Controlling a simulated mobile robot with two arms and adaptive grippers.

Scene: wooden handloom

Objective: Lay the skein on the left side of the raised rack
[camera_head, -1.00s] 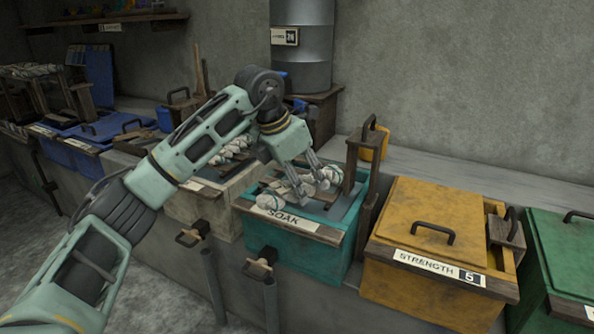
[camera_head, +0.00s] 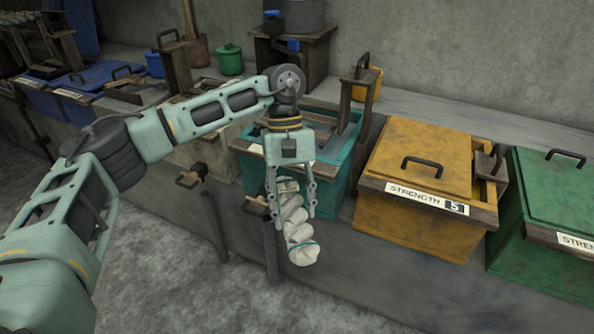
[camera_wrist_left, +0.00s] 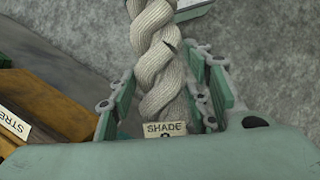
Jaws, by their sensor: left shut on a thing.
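The skein (camera_head: 300,232) is a thick off-white twist with a thin teal tie near its lower end. It hangs from my left gripper (camera_head: 292,212), which is shut on it in front of the teal vat (camera_head: 337,177). The left wrist view shows the skein (camera_wrist_left: 158,55) between the fingers, with a tag reading "SHADE" (camera_wrist_left: 166,130); the tag's lower line is cut off. I cannot make out which part is the raised rack; my arm and gripper hide much of the teal vat's inside. My right gripper is not in view.
A yellow vat (camera_head: 420,165) labelled "STRENGTH 5" stands to the right, then a green vat (camera_head: 548,205). A dark wooden post (camera_head: 360,95) with a handle rises at the teal vat's right. Handles on posts (camera_head: 213,235) stand in front. Floor at lower right is clear.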

